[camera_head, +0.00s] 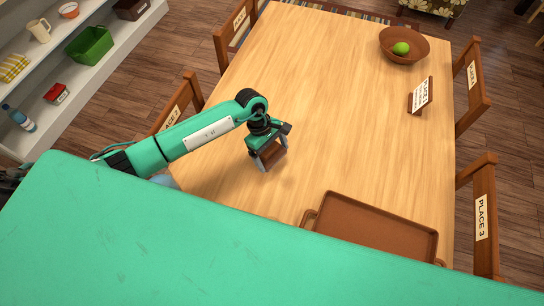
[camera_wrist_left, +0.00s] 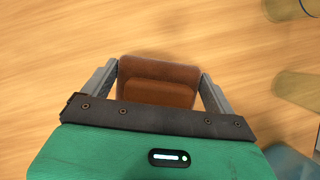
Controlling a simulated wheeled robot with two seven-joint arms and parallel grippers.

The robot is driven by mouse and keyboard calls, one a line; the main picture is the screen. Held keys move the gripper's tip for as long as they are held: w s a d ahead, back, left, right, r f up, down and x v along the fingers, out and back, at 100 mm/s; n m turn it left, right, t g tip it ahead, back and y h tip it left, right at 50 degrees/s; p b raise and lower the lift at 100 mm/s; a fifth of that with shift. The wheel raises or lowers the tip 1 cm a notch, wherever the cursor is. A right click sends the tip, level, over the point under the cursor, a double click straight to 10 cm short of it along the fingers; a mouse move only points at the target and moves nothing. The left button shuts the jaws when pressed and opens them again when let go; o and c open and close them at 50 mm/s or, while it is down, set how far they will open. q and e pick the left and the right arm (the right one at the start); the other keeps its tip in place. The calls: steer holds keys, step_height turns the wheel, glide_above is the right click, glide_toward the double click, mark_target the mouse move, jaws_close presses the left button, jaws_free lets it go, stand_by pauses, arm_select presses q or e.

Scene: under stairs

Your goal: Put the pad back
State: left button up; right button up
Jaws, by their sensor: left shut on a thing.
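The pad (camera_wrist_left: 158,82), a small brown block with rounded corners, is between the fingers of my left gripper (camera_wrist_left: 158,88) in the wrist view. In the head view my left gripper (camera_head: 270,160) is over the left-middle part of the wooden table (camera_head: 325,100), shut on the pad (camera_head: 272,153). The pad's height above the tabletop is hard to tell. My right gripper is out of view.
A brown tray (camera_head: 375,228) lies at the table's near right. A bowl (camera_head: 418,51) with a green apple (camera_head: 401,48) and a card stand (camera_head: 420,95) are at the far right. Chairs surround the table. Shelves (camera_head: 75,72) stand left. See-through round shapes (camera_wrist_left: 297,90) show right in the wrist view.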

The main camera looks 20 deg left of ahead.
mark_target(272, 160)
arm_select(q)
step_height(272, 160, down, 4)
steer(key=shift+r+p, duration=0.1)
steer(key=shift+p, duration=0.35)
steer(key=shift+f, duration=0.2)
steer(key=shift+f+b, duration=0.2)
steer(key=shift+b, duration=0.1)
steer(key=o, duration=0.7)
steer(key=shift+r, duration=0.1)
